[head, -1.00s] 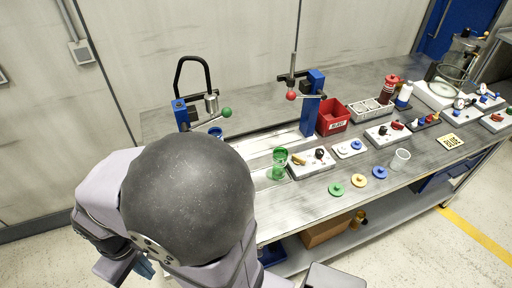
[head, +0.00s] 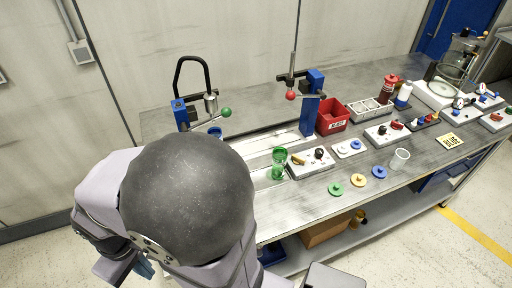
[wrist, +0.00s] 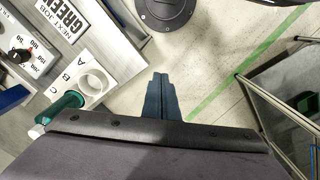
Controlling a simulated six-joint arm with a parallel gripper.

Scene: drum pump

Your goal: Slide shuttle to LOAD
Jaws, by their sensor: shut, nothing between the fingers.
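My gripper (wrist: 160,95) is shut and empty in the wrist view. Its blue fingers point at bare floor, beside the bench. In the head view my round dark arm joint hides the near left of the bench. A pale slide track (head: 262,148) runs along the bench near two blue lever presses, the left one (head: 182,114) and the right one (head: 311,105). A green cup (head: 279,162) stands at the track's near side. I cannot clearly make out the shuttle or a LOAD mark; part of the track is hidden.
A red bin (head: 333,117), a white box with knobs (head: 311,163) and several coloured discs lie to the right. In the wrist view a white holder marked A, B, C (wrist: 80,72) is at left, with a metal frame (wrist: 285,105) at right.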

